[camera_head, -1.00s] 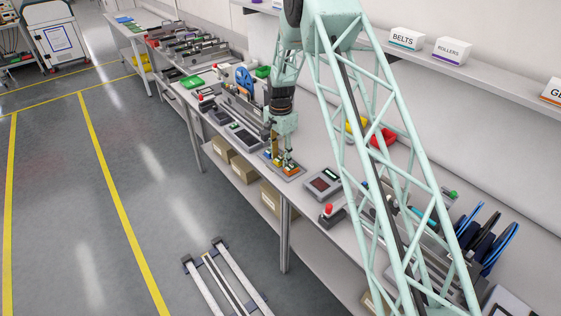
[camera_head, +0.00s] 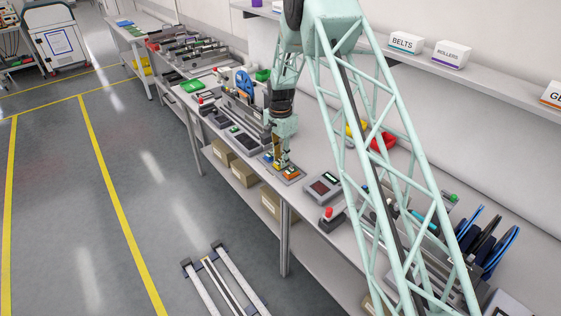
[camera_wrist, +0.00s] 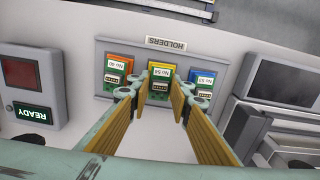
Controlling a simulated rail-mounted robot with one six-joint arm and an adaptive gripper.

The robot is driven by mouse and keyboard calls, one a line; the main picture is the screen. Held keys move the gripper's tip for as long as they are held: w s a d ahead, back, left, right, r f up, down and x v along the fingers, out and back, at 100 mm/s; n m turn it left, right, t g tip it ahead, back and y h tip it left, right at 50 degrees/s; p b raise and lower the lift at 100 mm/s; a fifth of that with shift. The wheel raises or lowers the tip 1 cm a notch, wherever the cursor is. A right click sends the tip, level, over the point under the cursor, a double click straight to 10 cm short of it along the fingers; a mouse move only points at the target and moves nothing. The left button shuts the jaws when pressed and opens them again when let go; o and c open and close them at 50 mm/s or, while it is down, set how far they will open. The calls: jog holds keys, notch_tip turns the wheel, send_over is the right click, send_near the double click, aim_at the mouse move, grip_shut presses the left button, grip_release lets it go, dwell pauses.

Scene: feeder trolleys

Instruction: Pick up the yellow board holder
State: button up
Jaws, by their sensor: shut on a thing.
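The yellow board holder (camera_wrist: 160,69) carries a green board with a "No 54" label. It is the middle of three holders on the grey plate (camera_wrist: 140,46) marked "HOLDERS". My gripper (camera_wrist: 160,90) is shut on it, with one tan-padded finger at each side. In the head view my gripper (camera_head: 280,164) points down over the plate on the bench. The fingers partly hide the yellow holder there. I cannot tell whether it is clear of the plate.
An orange holder (camera_wrist: 117,65) sits close to the left and a blue holder (camera_wrist: 203,78) close to the right in the wrist view. A box with a "READY" display (camera_wrist: 33,112) stands left of the plate. Grey equipment (camera_wrist: 280,78) stands at right.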

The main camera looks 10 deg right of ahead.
jog(key=shift+r, duration=1.45)
jog(key=shift+s+r, duration=0.1)
jog(key=shift+s, duration=0.05)
jog(key=s, duration=0.5)
jog(key=s+d+r+b, duration=0.1)
jog(key=s, duration=0.9)
jog(key=shift+s+d+r, duration=0.15)
jog(key=shift+s+r, duration=0.1)
jog(key=shift+s, duration=0.05)
